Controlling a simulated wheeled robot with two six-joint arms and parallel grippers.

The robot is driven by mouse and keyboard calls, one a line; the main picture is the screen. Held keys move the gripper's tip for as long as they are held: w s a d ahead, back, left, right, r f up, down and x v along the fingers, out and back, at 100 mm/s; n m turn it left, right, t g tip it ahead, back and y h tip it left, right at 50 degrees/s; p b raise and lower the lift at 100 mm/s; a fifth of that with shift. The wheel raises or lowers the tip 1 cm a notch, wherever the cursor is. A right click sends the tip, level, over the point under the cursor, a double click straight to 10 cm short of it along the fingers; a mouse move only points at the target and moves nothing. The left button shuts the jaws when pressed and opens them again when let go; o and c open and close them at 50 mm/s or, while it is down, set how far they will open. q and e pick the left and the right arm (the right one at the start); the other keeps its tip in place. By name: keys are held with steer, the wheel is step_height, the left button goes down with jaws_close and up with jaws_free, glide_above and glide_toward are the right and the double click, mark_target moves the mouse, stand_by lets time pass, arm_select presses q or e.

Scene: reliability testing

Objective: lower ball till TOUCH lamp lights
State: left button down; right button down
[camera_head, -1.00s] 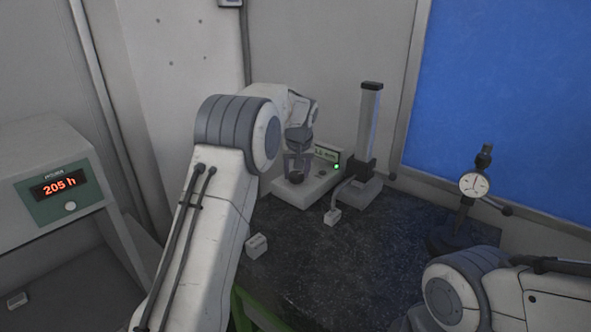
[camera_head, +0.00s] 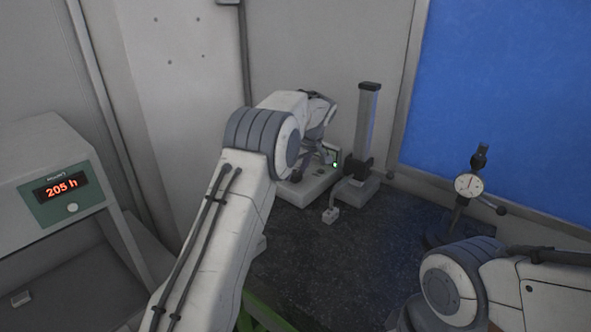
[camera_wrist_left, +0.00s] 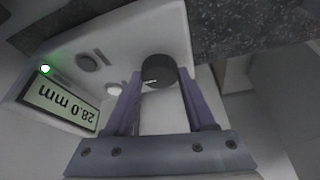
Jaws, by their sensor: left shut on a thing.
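I cannot tell whether the ball touches the surface below. The instrument's display (camera_wrist_left: 62,103) reads 28.0 mm upside down in the left wrist view. A green lamp (camera_wrist_left: 45,69) beside it is lit; no label is legible. My right gripper is out of view.
A column stand (camera_head: 367,130) is close right of the instrument. A dial gauge stand (camera_head: 468,186) is at the right. The dark bench (camera_head: 320,265) is clear in the middle. A cabinet (camera_head: 45,155) shows 205 h.

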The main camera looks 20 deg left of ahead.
arm_select(q)
steer(key=shift+w+r, duration=0.15)
steer(key=shift+c, duration=1.2)
jaws_free()
steer(key=shift+d+r, duration=0.2)
steer(key=shift+r, duration=0.15)
steer(key=b+v, duration=0.2)
steer(key=v, duration=0.7)
steer(key=shift+s+r, duration=0.25)
